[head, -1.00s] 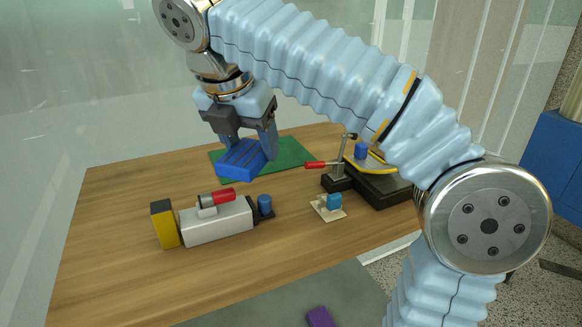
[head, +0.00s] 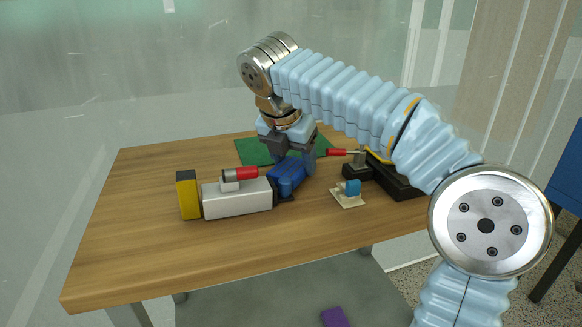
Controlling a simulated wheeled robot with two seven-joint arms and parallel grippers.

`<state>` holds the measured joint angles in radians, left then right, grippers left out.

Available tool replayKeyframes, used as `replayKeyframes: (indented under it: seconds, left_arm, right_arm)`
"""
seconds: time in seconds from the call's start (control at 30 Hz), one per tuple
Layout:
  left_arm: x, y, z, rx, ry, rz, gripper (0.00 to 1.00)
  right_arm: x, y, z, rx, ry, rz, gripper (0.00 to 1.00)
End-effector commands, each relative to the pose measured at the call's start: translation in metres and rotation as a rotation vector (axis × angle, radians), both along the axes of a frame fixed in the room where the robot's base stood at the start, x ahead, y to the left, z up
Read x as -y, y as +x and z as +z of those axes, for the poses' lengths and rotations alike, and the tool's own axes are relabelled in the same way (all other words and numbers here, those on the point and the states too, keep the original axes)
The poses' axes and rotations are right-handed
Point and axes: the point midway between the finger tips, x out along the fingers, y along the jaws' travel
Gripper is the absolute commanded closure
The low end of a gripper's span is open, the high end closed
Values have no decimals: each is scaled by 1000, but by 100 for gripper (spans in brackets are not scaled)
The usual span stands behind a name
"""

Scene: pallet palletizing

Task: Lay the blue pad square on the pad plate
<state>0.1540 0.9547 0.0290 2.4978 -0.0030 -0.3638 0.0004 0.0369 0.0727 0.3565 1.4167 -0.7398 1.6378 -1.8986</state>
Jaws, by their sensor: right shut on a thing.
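My right gripper (head: 292,160) is shut on a ribbed blue block (head: 286,178), which looks like the blue pad. The block hangs low over the table, tilted in the picture, at the right end of a silver block (head: 237,198). I cannot tell whether it touches anything below. A green sheet (head: 258,150) lies flat behind the gripper, partly covered by it. A small beige plate (head: 346,202) with a light blue cube (head: 353,187) on it lies to the right. I cannot tell which of these is the pad plate. My left gripper is not in view.
A red-handled clamp (head: 338,152) and a dark fixture (head: 398,184) stand at the right under my arm. A red-tipped clamp (head: 246,173) sits on the silver block, beside a yellow and black block (head: 188,195). The wooden table (head: 140,240) is clear at front and left.

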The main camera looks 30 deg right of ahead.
Motion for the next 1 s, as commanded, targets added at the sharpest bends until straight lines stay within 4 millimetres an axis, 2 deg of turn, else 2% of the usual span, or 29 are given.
replayKeyframes:
  seconds: [0.07, 0.1, 0.27, 0.53, 0.63, 1.0]
  left_arm:
    - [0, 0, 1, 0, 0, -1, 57]
    - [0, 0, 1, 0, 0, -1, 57]
    - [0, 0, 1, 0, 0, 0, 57]
    - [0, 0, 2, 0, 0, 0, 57]
    - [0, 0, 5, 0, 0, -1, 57]
    - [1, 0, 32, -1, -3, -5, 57]
  right_arm:
    - [0, 0, 0, -4, -1, -1, 80]
    - [0, 0, 0, -5, 0, -1, 36]
    - [0, 0, 0, -3, -1, 0, 14]
    - [-1, 0, 2, -2, 0, 0, 14]
    - [-3, -1, 10, -1, 0, 2, 14]
    - [-29, -17, 85, 0, 0, 2, 14]
